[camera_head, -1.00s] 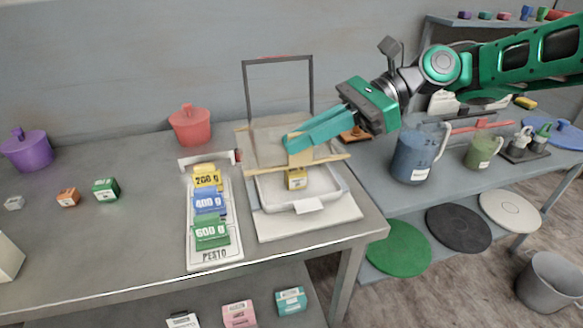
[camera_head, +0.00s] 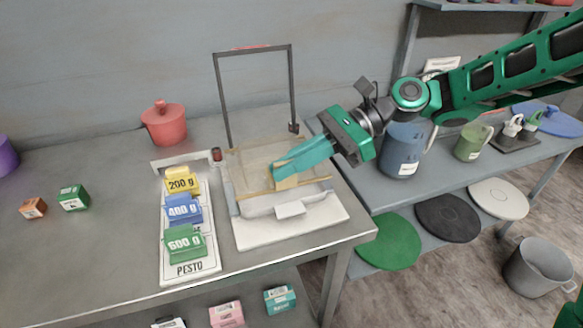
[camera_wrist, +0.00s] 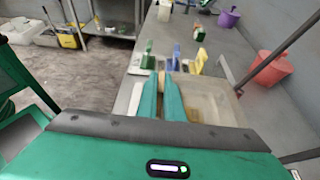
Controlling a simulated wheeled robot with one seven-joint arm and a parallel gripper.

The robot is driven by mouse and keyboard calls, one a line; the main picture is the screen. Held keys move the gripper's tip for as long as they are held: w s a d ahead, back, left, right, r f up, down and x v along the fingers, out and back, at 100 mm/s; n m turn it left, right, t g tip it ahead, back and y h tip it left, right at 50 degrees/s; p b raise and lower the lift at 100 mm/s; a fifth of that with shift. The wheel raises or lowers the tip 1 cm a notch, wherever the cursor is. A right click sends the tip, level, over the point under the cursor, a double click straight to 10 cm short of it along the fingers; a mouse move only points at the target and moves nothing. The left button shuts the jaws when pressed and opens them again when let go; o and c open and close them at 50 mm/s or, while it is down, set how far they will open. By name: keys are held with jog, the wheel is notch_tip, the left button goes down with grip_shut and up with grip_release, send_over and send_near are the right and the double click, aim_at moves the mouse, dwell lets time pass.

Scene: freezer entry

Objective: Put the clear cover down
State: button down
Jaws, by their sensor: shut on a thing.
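The clear cover (camera_head: 250,162) is a see-through pane with tan edges; it also shows in the wrist view (camera_wrist: 218,104). It lies over the white tray (camera_head: 262,211) on the bench, close to the tray's rim. I cannot tell whether it touches all round. My gripper (camera_head: 281,178) is shut on the tan handle part at the cover's right front, its teal fingers coming in from the right. The wrist view shows the fingers (camera_wrist: 161,92) close together at the cover's edge. The tray's contents are mostly hidden.
A dark upright frame (camera_head: 222,98) stands behind the tray. A rack of 200 g, 400 g and 600 g blocks (camera_head: 184,212) is just left. A red pot (camera_head: 164,124) is at the back; a blue jug (camera_head: 402,150) stands on the right bench.

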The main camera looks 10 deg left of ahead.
jog(key=shift+f, duration=0.6)
jog(key=shift+f, duration=0.6)
jog(key=c, duration=1.9)
grip_release()
jog(key=shift+r, duration=0.55)
jog(key=v, duration=1.2)
